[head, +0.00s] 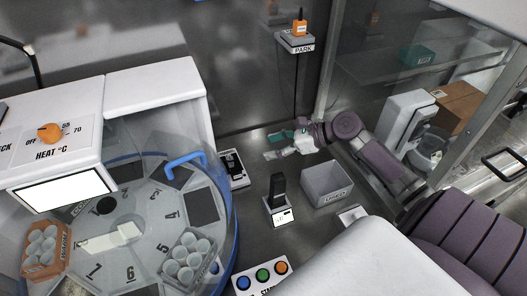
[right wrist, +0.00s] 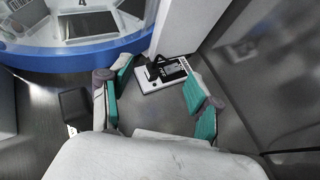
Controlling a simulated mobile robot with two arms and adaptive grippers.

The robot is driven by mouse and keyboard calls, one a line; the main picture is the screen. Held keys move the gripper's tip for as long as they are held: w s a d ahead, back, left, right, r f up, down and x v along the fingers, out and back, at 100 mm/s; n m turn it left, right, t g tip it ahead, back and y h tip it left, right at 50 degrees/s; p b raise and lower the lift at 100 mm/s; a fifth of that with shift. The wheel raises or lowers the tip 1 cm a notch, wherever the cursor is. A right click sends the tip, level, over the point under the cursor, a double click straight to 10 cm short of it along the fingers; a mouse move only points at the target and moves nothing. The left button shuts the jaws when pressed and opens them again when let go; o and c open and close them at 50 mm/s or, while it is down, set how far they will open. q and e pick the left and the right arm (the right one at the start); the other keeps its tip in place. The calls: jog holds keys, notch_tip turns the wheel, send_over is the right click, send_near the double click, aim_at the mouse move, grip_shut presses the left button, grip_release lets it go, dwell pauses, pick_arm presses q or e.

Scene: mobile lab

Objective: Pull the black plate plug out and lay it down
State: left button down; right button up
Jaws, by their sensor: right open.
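What looks like the black plate plug (right wrist: 160,70) sits on a white board (right wrist: 181,83) in the right wrist view, seen between my fingers. In the head view the black plug (head: 233,166) and white board (head: 240,182) lie on the bench beside the round machine. The plug's fit in the board is too small to tell. My right gripper (head: 273,146) is open and empty, to the right of the board in the head view. Its two teal-padded fingers also show in the right wrist view (right wrist: 158,76), apart from the plug. My left gripper is not in view.
A black device on a white stand (head: 279,216) and an open grey bin (head: 327,186) stand on the bench. The round machine (head: 231,236) with its blue rim is at left. A PARK shelf (head: 295,45) is at the back.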

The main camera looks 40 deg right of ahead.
jog(key=b, duration=0.4)
send_near(235, 164)
jog(key=f+v, duration=0.1)
jog(key=v, duration=0.3)
jog(key=shift+f+b, duration=0.85)
jog(key=shift+b, duration=0.05)
pick_arm(q)
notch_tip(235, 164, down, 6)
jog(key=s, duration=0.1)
jog(key=shift+p, duration=0.4)
pick_arm(e)
jog(key=x, duration=1.3)
jog(key=shift+w+a, duration=0.3)
jog(key=shift+w, duration=0.05)
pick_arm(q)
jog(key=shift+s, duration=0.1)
pick_arm(e)
grip_shut()
